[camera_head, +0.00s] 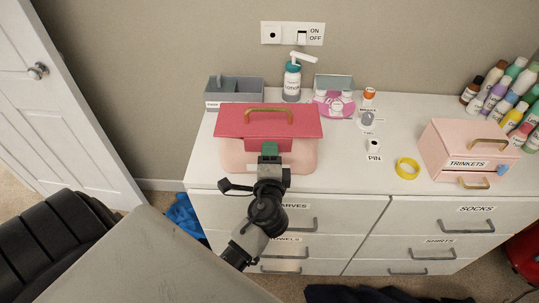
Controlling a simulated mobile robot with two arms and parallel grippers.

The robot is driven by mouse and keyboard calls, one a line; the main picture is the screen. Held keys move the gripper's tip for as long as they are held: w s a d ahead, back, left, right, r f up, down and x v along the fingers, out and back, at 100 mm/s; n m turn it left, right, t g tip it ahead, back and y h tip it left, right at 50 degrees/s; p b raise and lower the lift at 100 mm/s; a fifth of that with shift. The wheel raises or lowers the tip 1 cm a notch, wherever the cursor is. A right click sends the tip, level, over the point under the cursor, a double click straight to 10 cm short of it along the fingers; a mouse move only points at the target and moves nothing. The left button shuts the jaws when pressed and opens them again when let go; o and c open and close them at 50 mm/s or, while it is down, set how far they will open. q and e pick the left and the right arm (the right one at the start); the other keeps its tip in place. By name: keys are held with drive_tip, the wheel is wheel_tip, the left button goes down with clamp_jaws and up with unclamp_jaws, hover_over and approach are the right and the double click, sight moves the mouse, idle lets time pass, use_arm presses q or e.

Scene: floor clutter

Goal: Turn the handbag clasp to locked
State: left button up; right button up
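The handbag (232,150) stands on the white dresser, with a pale pink body, a red flap (235,121) over its top and front, and a gold handle on top. A small green piece (270,148) shows at the lower front of the flap and looks like the clasp. My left gripper (270,160) is right in front of it, touching it or very close. The gripper hides the lower part of the clasp area, so its turn position is unclear, as is whether the fingers are closed on it. My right gripper is not in view.
A yellow tape ring (400,172), a white PIN item (373,147) and a pink TRINKETS box (440,150) are to the right. Several bottles stand at the far right.

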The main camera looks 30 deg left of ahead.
use_arm(q)
drive_tip(key=o, duration=0.4)
drive_tip(key=shift+o, duration=0.2)
drive_tip(key=b+v, duration=0.3)
drive_tip(key=v, duration=0.8)
drive_tip(key=shift+w+f, duration=0.1)
drive_tip(key=shift+f, duration=0.05)
